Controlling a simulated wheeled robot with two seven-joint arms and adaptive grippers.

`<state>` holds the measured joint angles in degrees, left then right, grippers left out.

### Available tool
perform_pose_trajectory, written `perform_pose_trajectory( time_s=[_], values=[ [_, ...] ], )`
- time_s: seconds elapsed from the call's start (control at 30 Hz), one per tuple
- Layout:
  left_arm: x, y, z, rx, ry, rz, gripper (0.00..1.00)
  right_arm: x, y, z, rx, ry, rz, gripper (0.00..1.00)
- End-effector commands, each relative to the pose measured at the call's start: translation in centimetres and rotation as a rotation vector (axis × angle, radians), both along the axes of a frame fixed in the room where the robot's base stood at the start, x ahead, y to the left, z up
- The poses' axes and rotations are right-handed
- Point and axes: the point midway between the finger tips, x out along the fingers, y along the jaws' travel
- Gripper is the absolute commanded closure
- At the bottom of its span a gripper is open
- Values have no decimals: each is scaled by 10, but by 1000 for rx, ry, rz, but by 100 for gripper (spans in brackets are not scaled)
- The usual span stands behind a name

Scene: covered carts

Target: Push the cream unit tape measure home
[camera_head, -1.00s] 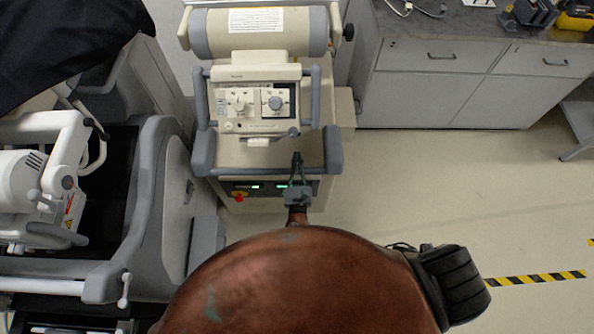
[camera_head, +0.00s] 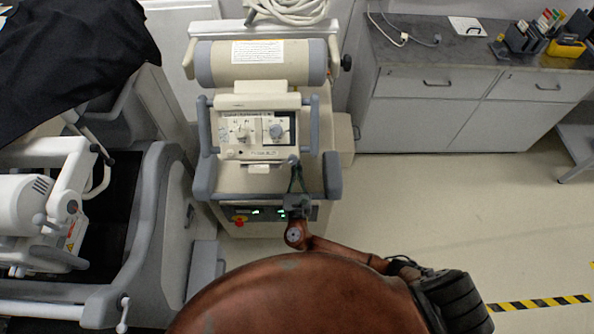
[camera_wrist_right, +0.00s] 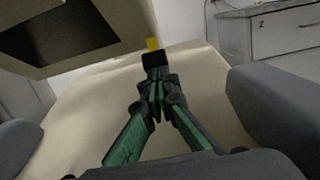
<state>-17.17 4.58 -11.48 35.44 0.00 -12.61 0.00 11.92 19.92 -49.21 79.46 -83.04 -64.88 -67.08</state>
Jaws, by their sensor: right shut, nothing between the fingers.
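The cream unit (camera_head: 285,178) stands at the centre of the head view, with a dial panel (camera_head: 258,132) above a flat ledge. My right gripper (camera_head: 294,166) is over the right part of this ledge, below the panel. In the right wrist view the gripper (camera_wrist_right: 155,62) is shut, its green-sided fingers together above the cream surface. A small yellow piece (camera_wrist_right: 153,44) shows just beyond the fingertips. It may be part of the tape measure, but most of it is hidden and I cannot tell whether the fingers touch it. My left gripper is not in view.
Grey side bumpers (camera_head: 332,176) flank the ledge. A large white and grey machine (camera_head: 140,230) stands close on the left under a black cover (camera_head: 75,55). Grey cabinets (camera_head: 430,110) with items on top stand at the back right. The floor at right is clear.

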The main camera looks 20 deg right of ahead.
Motion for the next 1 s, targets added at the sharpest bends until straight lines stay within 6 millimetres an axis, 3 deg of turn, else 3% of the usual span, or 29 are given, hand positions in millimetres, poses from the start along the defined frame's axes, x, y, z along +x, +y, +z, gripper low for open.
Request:
perform_pose_trajectory(
  time_s=[0.03, 0.1, 0.57, 0.73, 1.0],
  values=[
    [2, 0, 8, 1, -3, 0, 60, 7, -2, 15, 1, -9, -3, 100],
    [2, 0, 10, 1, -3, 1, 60, 11, -3, 18, 1, -10, -2, 100],
    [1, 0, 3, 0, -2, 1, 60, 6, -1, 5, 2, -5, -1, 100],
    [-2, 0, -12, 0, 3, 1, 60, -7, 6, -21, 3, -4, 0, 100],
    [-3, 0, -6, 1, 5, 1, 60, -65, 23, -20, 3, -5, 2, 100]
  ],
)
